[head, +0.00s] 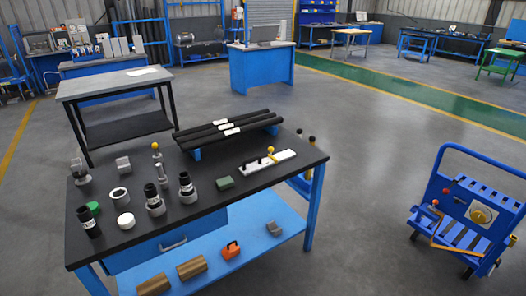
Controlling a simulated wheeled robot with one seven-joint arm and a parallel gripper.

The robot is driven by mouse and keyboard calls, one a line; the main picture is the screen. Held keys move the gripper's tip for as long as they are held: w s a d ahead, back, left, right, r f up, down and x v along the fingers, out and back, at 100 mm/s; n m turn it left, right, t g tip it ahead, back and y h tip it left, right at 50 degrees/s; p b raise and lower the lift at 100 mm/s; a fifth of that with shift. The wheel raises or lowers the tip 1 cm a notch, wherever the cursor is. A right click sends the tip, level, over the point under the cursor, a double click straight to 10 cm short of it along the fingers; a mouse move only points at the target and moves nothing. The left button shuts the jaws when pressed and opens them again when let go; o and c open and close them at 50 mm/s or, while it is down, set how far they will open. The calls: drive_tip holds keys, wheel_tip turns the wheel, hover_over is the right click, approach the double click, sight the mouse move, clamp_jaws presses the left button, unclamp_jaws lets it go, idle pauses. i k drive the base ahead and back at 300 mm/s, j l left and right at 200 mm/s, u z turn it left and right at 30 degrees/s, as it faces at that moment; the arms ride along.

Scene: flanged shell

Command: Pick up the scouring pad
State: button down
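The scouring pad looks to be the small green rectangular block (225,182) lying flat on the black top of the blue workbench (240,205). It sits right of the dark-topped cylinders and left of a white plate with a yellow knob (268,162). Nothing touches it and its top is uncovered. My gripper is not in view.
Several dark-and-grey cylindrical fittings (154,200) stand on the left half of the bench. Black bars (228,131) lie along its back edge. An orange object (231,249) is on the lower shelf. A blue cart (465,215) stands right, with clear floor between.

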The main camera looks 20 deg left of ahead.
sight(225, 182)
drive_tip(key=z, duration=3.6)
drive_tip(key=u, duration=4.7)
drive_tip(key=i+l+u, duration=0.2)
drive_tip(key=i+u, duration=0.3)
drive_tip(key=i+l+u, duration=0.35)
drive_tip(key=i+u, duration=0.15)
